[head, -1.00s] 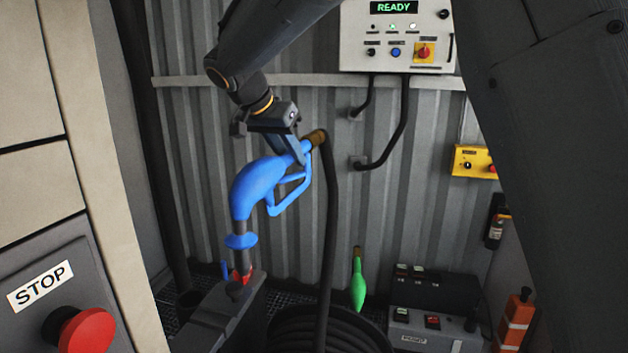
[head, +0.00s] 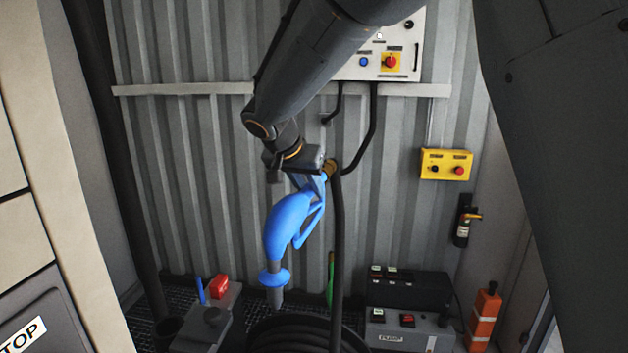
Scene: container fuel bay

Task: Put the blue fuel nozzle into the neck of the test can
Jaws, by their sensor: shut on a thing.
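The blue fuel nozzle (head: 287,225) hangs with its spout down, tilted slightly. My gripper (head: 316,180) is shut on its handle near the hose end. The short grey spout below the blue collar points down and appears free of contact. A grey box-shaped body (head: 203,325) at lower left has a dark round fitting on top, with a red block and a blue upright stick beside it. It may be the test can; I cannot make out an open neck. The spout appears right of this body in the picture.
A black hose (head: 337,265) runs down from the nozzle to a coil (head: 300,335). A green nozzle (head: 330,281) is partly hidden behind the hose. A grey pump box (head: 408,330) stands right of it. A yellow switch box (head: 446,165) is on the corrugated wall.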

